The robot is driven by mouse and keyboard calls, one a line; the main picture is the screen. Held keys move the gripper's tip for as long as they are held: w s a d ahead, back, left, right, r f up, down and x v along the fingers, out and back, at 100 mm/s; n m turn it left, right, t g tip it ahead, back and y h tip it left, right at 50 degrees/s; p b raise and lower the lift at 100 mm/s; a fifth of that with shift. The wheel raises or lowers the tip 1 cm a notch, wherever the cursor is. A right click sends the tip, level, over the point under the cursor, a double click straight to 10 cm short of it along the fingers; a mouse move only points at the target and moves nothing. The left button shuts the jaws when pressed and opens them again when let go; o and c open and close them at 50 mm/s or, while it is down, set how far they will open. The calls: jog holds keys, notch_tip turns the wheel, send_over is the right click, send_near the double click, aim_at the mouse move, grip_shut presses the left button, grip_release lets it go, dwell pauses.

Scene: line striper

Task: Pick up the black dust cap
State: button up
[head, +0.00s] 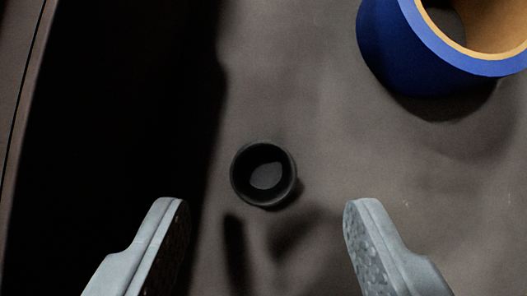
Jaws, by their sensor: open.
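The black dust cap (264,174) is a small round cup, lying with its hollow side up on a grey-brown surface near the middle of the head view. A lighter patch shows inside it. My gripper (266,210) is open, with its two grey fingers at the lower left and lower right of the picture. The cap appears between the fingers from side to side and a little beyond their tips. Nothing is between the jaws, and neither finger touches the cap.
A roll of blue tape (385,45) with a tan core stands at the upper right, cut off by the picture edge. A very dark area, shadow or a gap, fills the left side. The surface around the cap (330,120) is clear.

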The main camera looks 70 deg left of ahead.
aim_at(264, 151)
jog(key=shift+x, duration=2.25)
jog(key=shift+s+d+f, duration=0.1)
jog(key=shift+s, duration=0.1)
jog(key=c, duration=1)
